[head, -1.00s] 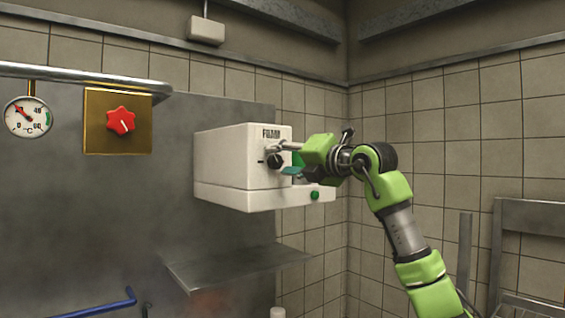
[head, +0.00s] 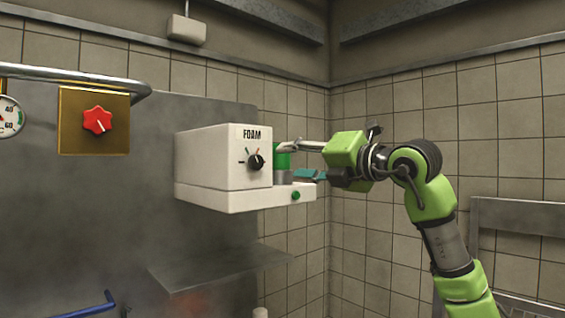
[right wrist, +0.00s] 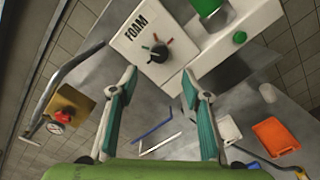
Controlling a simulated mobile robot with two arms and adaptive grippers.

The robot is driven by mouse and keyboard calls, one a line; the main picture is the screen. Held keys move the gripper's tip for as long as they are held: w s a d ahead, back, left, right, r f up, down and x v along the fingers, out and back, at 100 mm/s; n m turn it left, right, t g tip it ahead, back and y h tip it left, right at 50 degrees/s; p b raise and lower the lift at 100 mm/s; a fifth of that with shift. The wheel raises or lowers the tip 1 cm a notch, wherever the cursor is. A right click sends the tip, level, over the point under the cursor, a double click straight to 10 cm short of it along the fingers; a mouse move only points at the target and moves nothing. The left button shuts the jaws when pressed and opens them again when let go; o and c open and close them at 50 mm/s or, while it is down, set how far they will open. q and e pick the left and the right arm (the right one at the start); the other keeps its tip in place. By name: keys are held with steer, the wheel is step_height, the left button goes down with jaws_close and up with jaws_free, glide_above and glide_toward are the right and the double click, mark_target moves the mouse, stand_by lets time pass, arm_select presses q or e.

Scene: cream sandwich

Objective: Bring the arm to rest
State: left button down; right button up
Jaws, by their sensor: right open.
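My right arm comes in from the right in the head view. Its gripper (head: 292,162) is open and empty, with its fingers pointing left at the white foam machine (head: 222,158). The fingers are to the right of the machine's black dial (head: 255,162) and do not hold it. In this view one finger overlaps the green cylinder on the machine; whether they touch is unclear. In the right wrist view the spread fingers of the gripper (right wrist: 158,85) frame the machine's front, with the dial (right wrist: 159,53) clear beyond them. My left gripper is not in view.
A red knob on a brass panel (head: 70,137) and a gauge (head: 9,117) are on the left wall. A metal shelf (head: 215,266) is below the machine. An orange tray (right wrist: 276,136) lies lower right in the wrist view. Open air surrounds my right forearm.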

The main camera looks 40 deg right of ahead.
steer(key=shift+s, duration=0.4)
